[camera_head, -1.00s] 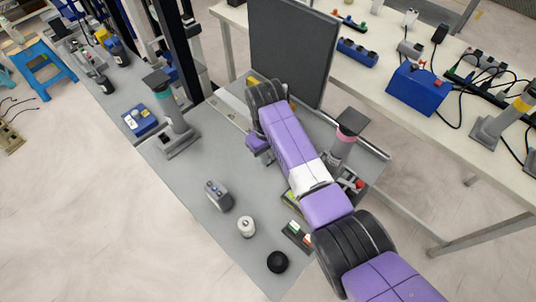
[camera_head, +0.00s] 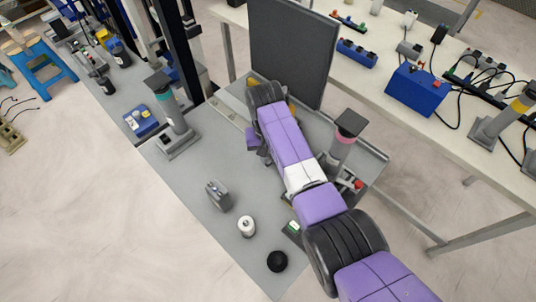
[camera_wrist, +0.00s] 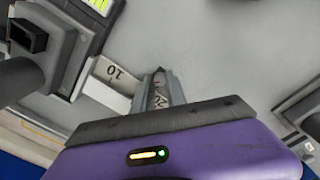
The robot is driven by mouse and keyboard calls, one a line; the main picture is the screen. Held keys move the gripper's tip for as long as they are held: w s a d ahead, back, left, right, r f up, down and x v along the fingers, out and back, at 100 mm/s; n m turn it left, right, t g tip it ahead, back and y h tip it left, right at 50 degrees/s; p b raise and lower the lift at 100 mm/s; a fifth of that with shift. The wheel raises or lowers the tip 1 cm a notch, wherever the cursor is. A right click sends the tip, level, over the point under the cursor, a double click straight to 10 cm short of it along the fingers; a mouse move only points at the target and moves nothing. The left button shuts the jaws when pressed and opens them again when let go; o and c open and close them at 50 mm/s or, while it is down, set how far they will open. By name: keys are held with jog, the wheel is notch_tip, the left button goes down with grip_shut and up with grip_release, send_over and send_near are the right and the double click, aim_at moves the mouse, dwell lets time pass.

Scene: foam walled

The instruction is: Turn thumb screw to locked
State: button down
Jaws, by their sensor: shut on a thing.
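My gripper shows at the bottom of the wrist view, its grey fingers (camera_wrist: 160,90) close together and pointing up the picture. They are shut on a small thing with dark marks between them. It is mostly hidden, and I cannot tell whether it is the thumb screw. A pale block marked "10" (camera_wrist: 112,78) is just left of the fingers. I cannot make out a thumb screw for certain in either view. In the head view my purple arm reaches over the grey table (camera_head: 200,235) and hides the fingertips.
A dark upright panel (camera_head: 290,50) stands behind my arm. A pillar with a pink band (camera_head: 340,150) stands close right of it. A teal-banded pillar (camera_head: 170,115), a grey box (camera_head: 218,195), a white spool (camera_head: 246,226) and a black knob (camera_head: 277,261) are on the table.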

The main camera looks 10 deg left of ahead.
jog(key=m, duration=0.4)
jog(key=shift+m, duration=0.4)
jog(key=m, duration=0.9)
jog(key=shift+w, duration=0.1)
jog(key=shift+m, duration=2.1)
jog(key=c, duration=1.3)
grip_release()
jog(key=shift+c, duration=0.2)
jog(key=shift+r, duration=0.1)
